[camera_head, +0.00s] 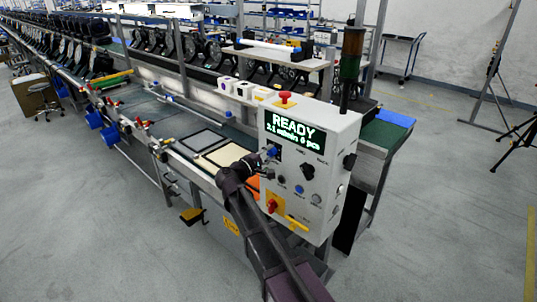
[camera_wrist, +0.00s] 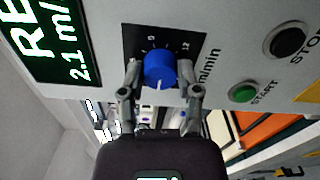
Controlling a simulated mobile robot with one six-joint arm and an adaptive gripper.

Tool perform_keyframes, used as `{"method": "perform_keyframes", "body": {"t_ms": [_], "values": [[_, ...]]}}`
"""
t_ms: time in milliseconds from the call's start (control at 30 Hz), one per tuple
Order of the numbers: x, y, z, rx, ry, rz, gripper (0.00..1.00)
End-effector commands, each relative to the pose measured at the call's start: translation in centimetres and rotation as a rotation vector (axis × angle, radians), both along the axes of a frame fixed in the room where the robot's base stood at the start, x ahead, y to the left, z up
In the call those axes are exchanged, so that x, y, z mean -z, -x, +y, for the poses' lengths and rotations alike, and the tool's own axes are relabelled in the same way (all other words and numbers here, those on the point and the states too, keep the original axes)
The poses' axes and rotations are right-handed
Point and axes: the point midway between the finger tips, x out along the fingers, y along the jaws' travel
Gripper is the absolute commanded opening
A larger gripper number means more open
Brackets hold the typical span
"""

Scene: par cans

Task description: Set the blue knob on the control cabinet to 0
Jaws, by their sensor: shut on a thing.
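The control cabinet (camera_head: 318,165) is a light grey box with a lit display reading READY. The blue knob (camera_wrist: 160,66) sits on a dark scale plate (camera_wrist: 197,43) beside the display. It shows small in the head view (camera_head: 271,151). My gripper (camera_wrist: 161,80) has one finger on each side of the knob and is shut on it. A few scale figures show above the knob, one looking like 12. A small pale mark shows low on the knob; its exact setting is hard to read. My gripper also shows small at the cabinet's left side (camera_head: 263,166).
A green START button (camera_wrist: 243,92) and a black STOP button (camera_wrist: 287,42) lie right of the knob. A conveyor line stretches away left; open floor lies right.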

Motion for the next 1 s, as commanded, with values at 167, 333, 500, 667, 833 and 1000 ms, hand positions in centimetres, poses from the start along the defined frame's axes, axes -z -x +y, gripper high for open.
{"method": "perform_keyframes", "body": {"t_ms": [167,333,500,667,833,1000], "values": [[-0.17,-0.21,0.09,-0.002,0.138,0.101,0.00],[-0.20,-0.22,0.09,-0.002,0.265,0.200,0.00],[-0.22,-0.24,0.10,-0.001,0.390,0.297,0.00],[-0.24,-0.25,0.11,-0.001,0.491,0.376,0.00],[-0.26,-0.27,0.12,-0.001,0.572,0.438,0.00],[-0.27,-0.28,0.13,-0.001,0.618,0.473,0.00]]}}
